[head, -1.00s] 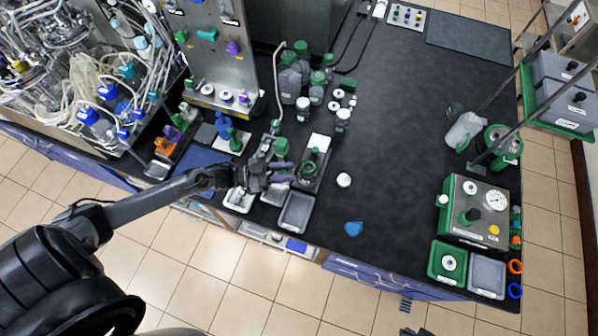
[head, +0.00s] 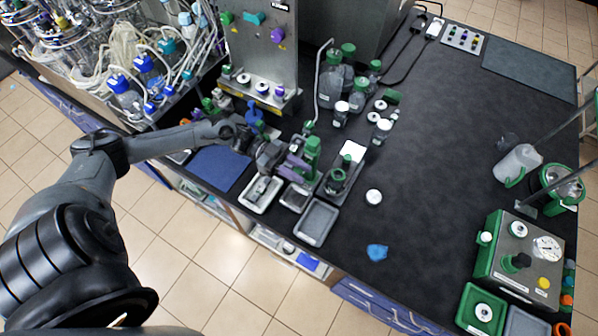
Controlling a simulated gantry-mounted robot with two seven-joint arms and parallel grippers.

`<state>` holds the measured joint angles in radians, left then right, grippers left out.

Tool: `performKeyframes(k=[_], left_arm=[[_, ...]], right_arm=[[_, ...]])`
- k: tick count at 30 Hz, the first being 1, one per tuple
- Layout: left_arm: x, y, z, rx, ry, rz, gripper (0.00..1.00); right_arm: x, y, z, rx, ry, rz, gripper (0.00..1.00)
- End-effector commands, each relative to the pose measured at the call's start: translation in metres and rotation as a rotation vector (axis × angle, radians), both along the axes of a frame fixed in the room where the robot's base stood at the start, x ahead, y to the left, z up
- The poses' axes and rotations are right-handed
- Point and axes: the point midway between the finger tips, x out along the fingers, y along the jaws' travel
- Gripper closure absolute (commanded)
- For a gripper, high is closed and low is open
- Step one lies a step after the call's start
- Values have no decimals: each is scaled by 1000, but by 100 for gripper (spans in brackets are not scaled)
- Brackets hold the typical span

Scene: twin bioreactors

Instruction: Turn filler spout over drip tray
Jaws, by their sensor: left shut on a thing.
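The filler shows as a green upright body (head: 312,150) near the bench's front edge. A purple arm (head: 299,163), which looks like its spout, is at its left side. My left gripper (head: 284,160) reaches in from the left and is shut on the purple arm; its fingers partly hide it. A small tray (head: 294,208), apparently the drip tray, lies just below in the picture. I cannot tell exactly where the spout's tip points. My right gripper is not in view.
A larger empty grey tray (head: 316,222) lies at the front edge. A white tray (head: 259,206) holds something at its left. A green-topped stand (head: 338,177) is close on the right. Bottles (head: 330,80) stand behind.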

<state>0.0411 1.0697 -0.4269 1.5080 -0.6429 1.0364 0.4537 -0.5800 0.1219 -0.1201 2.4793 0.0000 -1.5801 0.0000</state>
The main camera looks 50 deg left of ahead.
Motion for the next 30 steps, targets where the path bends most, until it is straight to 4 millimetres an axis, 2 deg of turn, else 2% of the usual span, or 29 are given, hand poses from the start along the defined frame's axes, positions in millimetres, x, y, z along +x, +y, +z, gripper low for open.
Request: performKeyframes(k=[8, 9, 12, 23, 26, 30], left_arm=[[0, 1, -1, 3, 4, 2, 100], [0, 1, -2, 3, 4, 2, 63], [0, 1, -1, 2, 3, 2, 48], [-1, 3, -1, 3, 2, 2, 48], [-3, 11, -2, 2, 3, 2, 48], [-9, 31, -3, 5, 4, 3, 48]], right_arm=[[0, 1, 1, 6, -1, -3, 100], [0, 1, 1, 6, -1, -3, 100], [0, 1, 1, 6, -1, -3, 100], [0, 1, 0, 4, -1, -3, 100], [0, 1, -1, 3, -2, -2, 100], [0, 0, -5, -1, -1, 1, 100]])
